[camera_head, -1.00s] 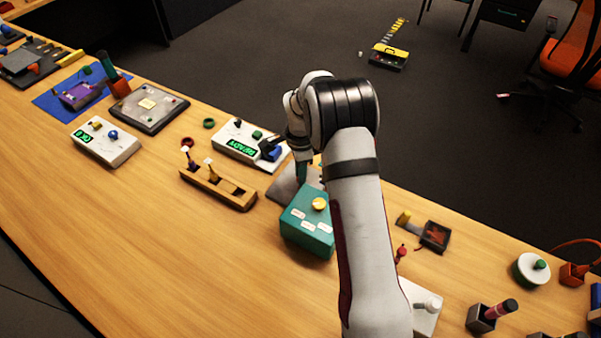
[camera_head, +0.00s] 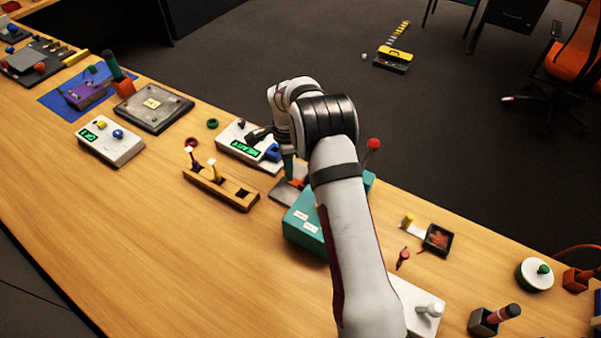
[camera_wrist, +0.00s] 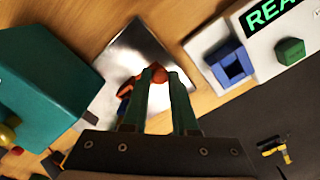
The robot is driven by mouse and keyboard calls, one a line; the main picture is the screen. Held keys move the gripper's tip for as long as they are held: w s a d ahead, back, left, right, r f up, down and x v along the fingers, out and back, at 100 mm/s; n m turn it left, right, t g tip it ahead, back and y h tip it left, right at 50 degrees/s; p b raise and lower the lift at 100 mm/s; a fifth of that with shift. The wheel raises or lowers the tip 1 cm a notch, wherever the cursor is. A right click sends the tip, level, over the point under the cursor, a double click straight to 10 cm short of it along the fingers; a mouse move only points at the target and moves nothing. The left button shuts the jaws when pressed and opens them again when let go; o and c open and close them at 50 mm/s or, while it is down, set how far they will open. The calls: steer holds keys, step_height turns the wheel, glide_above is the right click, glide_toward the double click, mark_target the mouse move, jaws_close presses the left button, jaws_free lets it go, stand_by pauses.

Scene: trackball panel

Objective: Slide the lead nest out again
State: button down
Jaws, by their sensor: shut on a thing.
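A flat grey metal plate (camera_head: 285,191) lies beside the teal box (camera_head: 300,222); I take this plate to be the lead nest. In the wrist view the plate (camera_wrist: 128,60) is shiny and lies close to the box (camera_wrist: 45,85). My gripper (camera_wrist: 157,76) is over the plate, its two green fingers shut on a small red-orange piece (camera_wrist: 157,71). It cannot be told how this piece joins the plate. In the head view my gripper (camera_head: 291,178) is partly hidden by my arm, which also covers much of the box.
A white panel (camera_head: 236,149) with a READY display and blue socket (camera_wrist: 230,63) stands just behind the plate. A red ball (camera_head: 373,144) shows behind my arm. The front tabletop is clear.

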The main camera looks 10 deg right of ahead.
steer(key=shift+w+a, duration=1.45)
steer(key=shift+w, duration=0.1)
steer(key=c, duration=0.7)
jaws_free()
steer(key=s+d, duration=0.5)
steer(key=shift+s+d, duration=0.35)
steer(key=shift+s+d+r, duration=0.2)
steer(key=shift+r, duration=0.15)
steer(key=shift+s+d+r, duration=0.15)
steer(key=shift+r, duration=0.2)
step_height(320, 180, up, 14)
steer(key=s+a+r+n, duration=0.1)
steer(key=s+r+n, duration=0.1)
steer(key=s, duration=0.3)
steer(key=s+a+r+n, duration=0.1)
steer(key=s+r+n, duration=0.1)
steer(key=s, duration=0.3)
steer(key=s+a+r+n, duration=0.1)
steer(key=s+r+n, duration=0.1)
steer(key=s, duration=0.3)
steer(key=shift+s+a+r+y, duration=0.3)
steer(key=shift+s+a+y, duration=0.05)
steer(key=shift+a+y, duration=0.05)
